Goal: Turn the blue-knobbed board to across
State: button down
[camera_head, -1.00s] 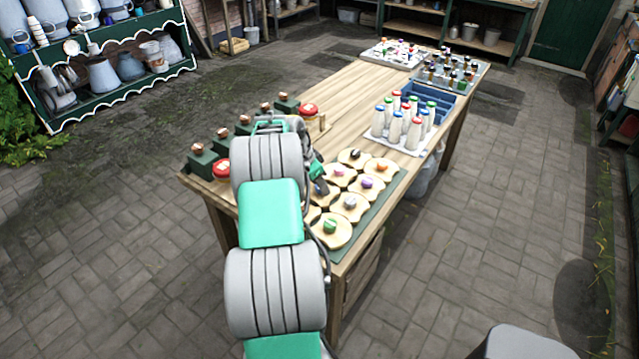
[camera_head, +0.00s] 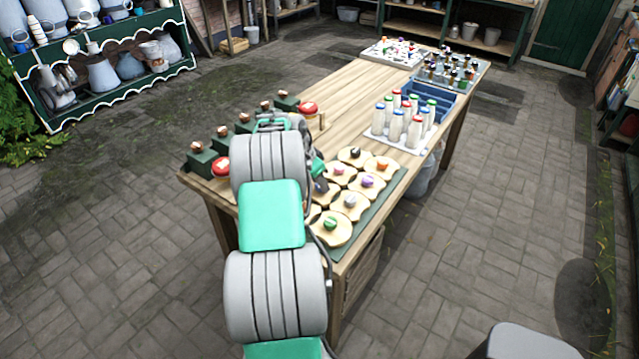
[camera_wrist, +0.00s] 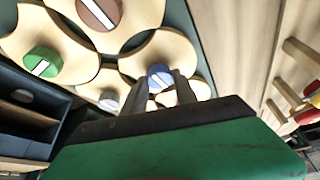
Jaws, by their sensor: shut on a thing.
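The blue knob (camera_wrist: 160,77) with a white stripe sits on a pale wooden board (camera_wrist: 198,88) in the wrist view. My gripper (camera_wrist: 163,88) has its two fingers on either side of this knob and is shut on it. The white stripe looks roughly upright in the wrist view. In the head view my arm hides the blue-knobbed board and most of the gripper.
Other boards lie close around it, with green (camera_head: 331,223), white (camera_head: 350,200), purple (camera_head: 367,181), orange (camera_head: 382,165) and other knobs. Milk bottles (camera_head: 397,127) stand on a tray.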

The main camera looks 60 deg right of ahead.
jog(key=n+b, duration=0.1)
jog(key=n, duration=0.1)
jog(key=n+t+b, duration=0.1)
jog(key=b, duration=0.1)
jog(key=shift+s+f+n, duration=0.15)
jog(key=shift+s+n, duration=0.05)
jog(key=shift+n, duration=0.2)
jog(key=n+t+b, duration=0.2)
jog(key=n+b, duration=0.1)
jog(key=n, duration=0.1)
jog(key=shift+s+n, duration=0.1)
jog(key=shift+n, duration=0.2)
jog(key=n+t, duration=0.1)
jog(key=n, duration=0.1)
jog(key=n+b, duration=0.1)
jog(key=n, duration=0.1)
jog(key=shift+s+d+n+t, duration=0.1)
jog(key=shift+s+n+t, duration=0.05)
jog(key=shift+n+t, duration=0.2)
jog(key=shift+n+t+y, duration=0.55)
jog(key=shift+n+y, duration=0.25)
jog(key=shift+n, duration=1.15)
jog(key=shift+r, duration=0.2)
jog(key=c, duration=1)
grip_release()
jog(key=v, duration=0.7)
jog(key=shift+s+r, duration=0.15)
jog(key=shift+r, duration=0.2)
